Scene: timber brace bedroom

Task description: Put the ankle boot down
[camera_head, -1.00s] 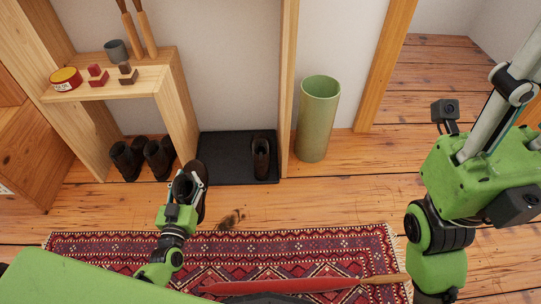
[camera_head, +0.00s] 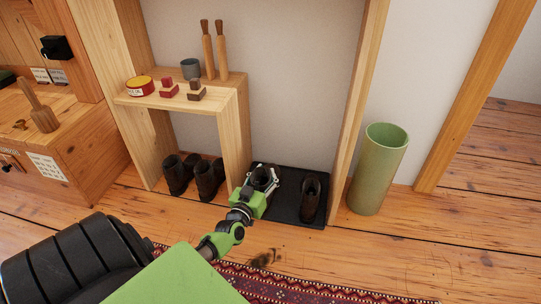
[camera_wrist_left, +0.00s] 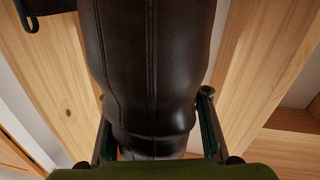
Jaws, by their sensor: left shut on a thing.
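My left gripper (camera_head: 262,181) is shut on a dark brown ankle boot (camera_head: 261,177), over the left part of the black boot tray (camera_head: 290,217). In the left wrist view the boot (camera_wrist_left: 150,60) fills the middle, with a gripper finger on each side of it. The boot's sole is hidden, so I cannot tell whether it touches the tray. Another dark boot (camera_head: 311,198) stands on the tray to the right. My right gripper is not in view.
A pair of dark boots (camera_head: 208,178) stands under the wooden shelf (camera_head: 222,92) left of the tray. The shelf holds brushes (camera_head: 221,55), a tin (camera_head: 140,86) and a grey cup (camera_head: 190,68). A green cylindrical bin (camera_head: 378,168) stands right of the wooden post. A patterned rug (camera_head: 300,284) lies in front.

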